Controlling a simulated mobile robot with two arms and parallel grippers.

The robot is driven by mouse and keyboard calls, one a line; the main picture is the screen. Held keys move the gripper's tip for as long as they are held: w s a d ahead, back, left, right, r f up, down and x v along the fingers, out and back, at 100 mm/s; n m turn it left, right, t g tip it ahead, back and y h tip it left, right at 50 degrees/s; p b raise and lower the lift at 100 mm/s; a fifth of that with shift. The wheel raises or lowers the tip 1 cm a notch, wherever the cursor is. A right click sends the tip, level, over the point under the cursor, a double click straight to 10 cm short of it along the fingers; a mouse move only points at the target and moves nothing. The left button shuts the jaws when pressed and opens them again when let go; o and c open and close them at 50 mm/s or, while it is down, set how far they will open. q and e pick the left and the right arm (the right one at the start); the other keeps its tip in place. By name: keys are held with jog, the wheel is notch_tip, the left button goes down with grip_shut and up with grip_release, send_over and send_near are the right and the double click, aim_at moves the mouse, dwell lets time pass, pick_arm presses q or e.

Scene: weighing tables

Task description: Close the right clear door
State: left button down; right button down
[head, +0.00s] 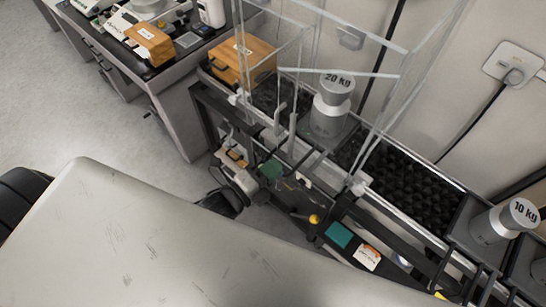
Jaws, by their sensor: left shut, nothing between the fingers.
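A clear-walled case with pale edges stands on the weighing table around a grey 20 kg weight (331,108). I take the clear panel (385,115) at its right side for the right clear door. How far it stands open is hard to tell. Two grey upright handles (292,132) show at the front of the case, near its middle. My left gripper (232,150) is small and partly dark against the table's front, left of and below the handles. It is shut and empty, apart from the clear panels. My right gripper is not in view.
A 10 kg weight (494,223) stands on the right. A wooden box (241,58) is left of the 20 kg weight. Below the case, a lower shelf holds small items, including a teal block (338,235). Grey floor (75,110) is free at left.

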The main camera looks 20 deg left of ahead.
pick_arm(q)
jog(key=shift+w+a, duration=0.35)
jog(key=shift+w, duration=0.5)
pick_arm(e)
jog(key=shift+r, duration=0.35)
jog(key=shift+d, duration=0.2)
